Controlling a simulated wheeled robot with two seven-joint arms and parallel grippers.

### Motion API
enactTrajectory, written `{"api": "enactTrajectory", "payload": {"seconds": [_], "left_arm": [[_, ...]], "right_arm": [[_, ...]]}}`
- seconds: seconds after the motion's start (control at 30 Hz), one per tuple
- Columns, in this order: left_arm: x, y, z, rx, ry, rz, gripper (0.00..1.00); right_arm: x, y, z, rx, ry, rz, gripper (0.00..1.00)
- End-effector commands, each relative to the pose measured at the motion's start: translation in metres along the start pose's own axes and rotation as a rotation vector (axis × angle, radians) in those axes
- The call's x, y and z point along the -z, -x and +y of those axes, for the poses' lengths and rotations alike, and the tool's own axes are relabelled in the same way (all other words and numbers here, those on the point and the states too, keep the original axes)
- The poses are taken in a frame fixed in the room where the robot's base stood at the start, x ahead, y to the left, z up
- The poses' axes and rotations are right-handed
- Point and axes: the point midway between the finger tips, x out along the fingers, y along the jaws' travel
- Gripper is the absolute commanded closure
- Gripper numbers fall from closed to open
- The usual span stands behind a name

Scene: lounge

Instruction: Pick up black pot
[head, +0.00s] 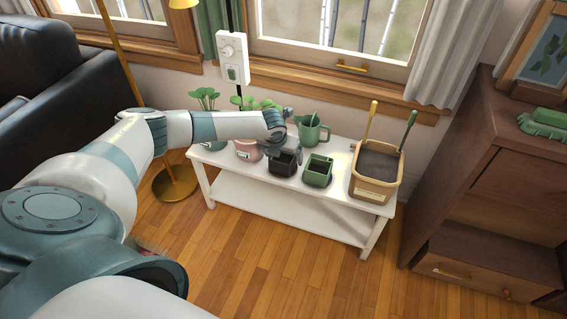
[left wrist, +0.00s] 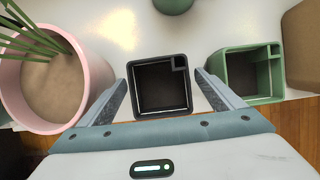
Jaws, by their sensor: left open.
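The black pot (head: 285,162) is a small square pot standing upright on the white bench, between a pink pot and a green pot. In the left wrist view the black pot (left wrist: 160,88) sits between the two fingers of my left gripper (left wrist: 161,90), with a visible gap on each side. My left gripper (head: 282,148) is open around the pot and does not visibly touch it. The pot looks empty inside. The gripper partly covers the pot in the head view. My right gripper is not in view.
The pink pot (left wrist: 45,85) is close to the left finger, and the square green pot (left wrist: 245,75) is close to the right one. A green watering can (head: 311,132) stands behind. A tan bin (head: 374,185) with tools is at the right end of the white bench (head: 330,208).

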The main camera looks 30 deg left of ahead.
Motion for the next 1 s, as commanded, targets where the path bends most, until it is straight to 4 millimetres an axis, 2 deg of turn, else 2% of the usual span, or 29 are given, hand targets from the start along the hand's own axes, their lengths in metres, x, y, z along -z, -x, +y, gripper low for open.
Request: {"api": "enactTrajectory", "payload": {"seconds": [0.13,0.17,0.33,0.73,0.87,1.0], "left_arm": [[0.000,0.000,0.000,0.000,0.000,0.000,0.12],[0.000,0.000,0.000,0.000,0.000,0.000,0.17],[0.000,0.000,0.000,0.000,0.000,0.000,0.58],[-0.002,0.004,0.000,0.000,0.000,-0.001,0.58],[-0.006,0.014,0.001,0.000,0.001,-0.002,0.58],[-0.014,0.032,0.001,0.000,0.000,-0.003,0.58]], "right_arm": [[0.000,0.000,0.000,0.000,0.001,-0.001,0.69],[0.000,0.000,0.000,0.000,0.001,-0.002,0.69],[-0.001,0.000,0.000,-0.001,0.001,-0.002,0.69],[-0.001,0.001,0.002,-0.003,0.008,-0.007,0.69],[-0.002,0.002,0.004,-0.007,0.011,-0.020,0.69],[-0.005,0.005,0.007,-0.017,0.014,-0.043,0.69]]}}
